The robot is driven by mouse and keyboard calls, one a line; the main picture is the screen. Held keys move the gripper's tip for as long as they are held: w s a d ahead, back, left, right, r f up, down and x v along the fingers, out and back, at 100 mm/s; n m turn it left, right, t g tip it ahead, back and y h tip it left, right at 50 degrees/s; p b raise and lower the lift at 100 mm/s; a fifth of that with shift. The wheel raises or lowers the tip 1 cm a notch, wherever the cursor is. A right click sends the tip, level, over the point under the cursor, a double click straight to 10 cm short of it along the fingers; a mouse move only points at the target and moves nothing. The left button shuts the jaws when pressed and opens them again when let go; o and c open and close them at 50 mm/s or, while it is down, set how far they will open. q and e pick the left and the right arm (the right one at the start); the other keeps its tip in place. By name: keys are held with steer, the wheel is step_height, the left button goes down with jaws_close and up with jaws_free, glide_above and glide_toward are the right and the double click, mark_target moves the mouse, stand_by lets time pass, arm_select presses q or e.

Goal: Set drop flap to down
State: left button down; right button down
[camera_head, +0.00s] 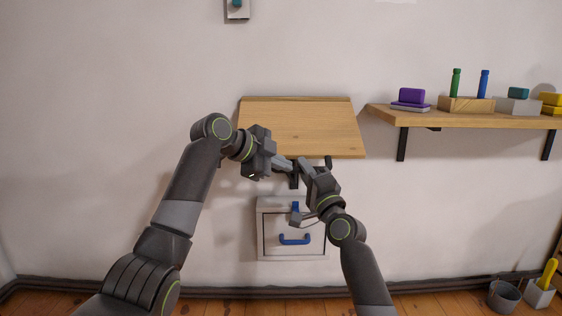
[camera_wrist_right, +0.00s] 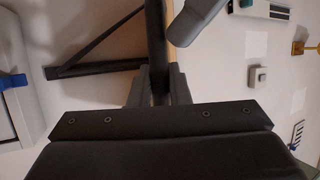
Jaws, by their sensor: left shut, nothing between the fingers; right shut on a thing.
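The drop flap (camera_head: 300,125) is a light wooden board on the wall. It stands raised, roughly level, with its front edge towards me. A dark support bracket (camera_head: 294,181) shows below its front edge. In the right wrist view, a dark bar (camera_wrist_right: 156,40) of this support runs between the fingers of my right gripper (camera_wrist_right: 158,86), which is shut on it. In the head view, my right gripper (camera_head: 303,167) is just below the flap's front edge. My left gripper (camera_head: 286,165) is shut and empty, close beside it under the edge. The arms hide part of the support.
A white cabinet (camera_head: 262,225) with a blue handle (camera_head: 295,239) is on the wall below. A wooden shelf (camera_head: 470,117) with several blocks and bottles is to the right. A bucket (camera_head: 503,296) stands on the floor at the lower right. A small wall box (camera_head: 237,12) is above.

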arm_select(q)
steer(key=shift+w+a+f, duration=0.15)
steer(key=shift+w+f, duration=0.1)
steer(key=shift+f, duration=0.2)
arm_select(e)
steer(key=shift+s+a+r, duration=0.2)
steer(key=shift+r, duration=0.45)
steer(key=c, duration=1.4)
jaws_free()
steer(key=shift+s+d, duration=0.1)
steer(key=shift+d, duration=0.05)
steer(key=shift+o, duration=0.2)
steer(key=shift+d, duration=0.1)
